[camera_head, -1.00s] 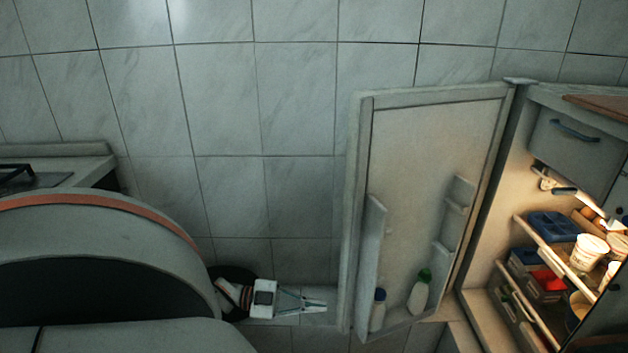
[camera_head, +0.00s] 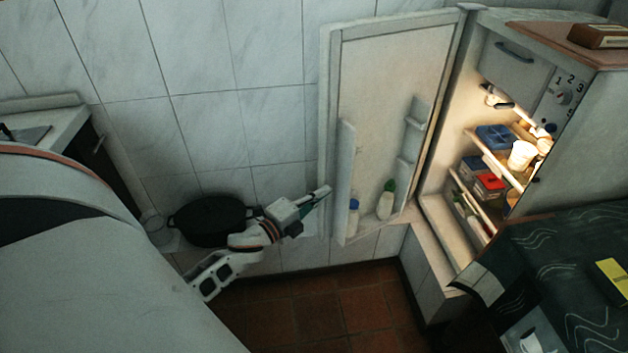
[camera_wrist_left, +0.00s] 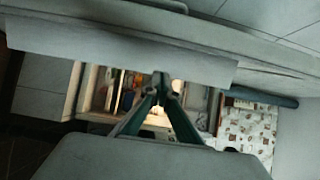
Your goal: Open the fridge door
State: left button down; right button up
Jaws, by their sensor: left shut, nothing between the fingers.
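The fridge door (camera_head: 385,95) stands wide open in the head view, its inner side with shelves facing me. The lit fridge interior (camera_head: 490,150) shows to its right. My left gripper (camera_head: 326,192) is shut and empty, close to the free left edge of the door; I cannot tell whether it touches. In the left wrist view the shut fingers (camera_wrist_left: 160,82) show in front of a pale panel, with lit shelves (camera_wrist_left: 135,95) visible beyond. My right gripper is not in view.
A black pot (camera_head: 212,222) stands beside my left arm. A table with a dark patterned cloth (camera_head: 560,270) stands at the lower right, in front of the fridge. Bottles (camera_head: 386,200) sit in the door. Brown floor tiles (camera_head: 320,310) are bare below the door.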

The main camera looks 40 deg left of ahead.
aim_at(337, 169)
pick_arm(q)
jog(key=w, duration=0.5)
jog(key=shift+w+d, duration=0.1)
jog(key=shift+d, duration=0.15)
jog(key=a, duration=0.1)
jog(key=w+a, duration=0.1)
jog(key=shift+w+a+f+b, duration=0.1)
jog(key=shift+w+a+b, duration=0.1)
jog(key=shift+a+b, duration=0.2)
jog(key=shift+w+a, duration=0.1)
jog(key=shift+a, duration=0.15)
jog(key=shift+w+a, duration=0.1)
jog(key=shift+a, duration=0.1)
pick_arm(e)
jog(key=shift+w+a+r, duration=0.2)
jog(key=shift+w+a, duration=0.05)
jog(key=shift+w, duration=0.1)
pick_arm(q)
jog(key=shift+a, duration=0.15)
jog(key=w+a+b, duration=0.3)
jog(key=w+a, duration=0.1)
jog(key=a, duration=0.6)
jog(key=shift+w+a, duration=0.2)
jog(key=shift+a, duration=0.2)
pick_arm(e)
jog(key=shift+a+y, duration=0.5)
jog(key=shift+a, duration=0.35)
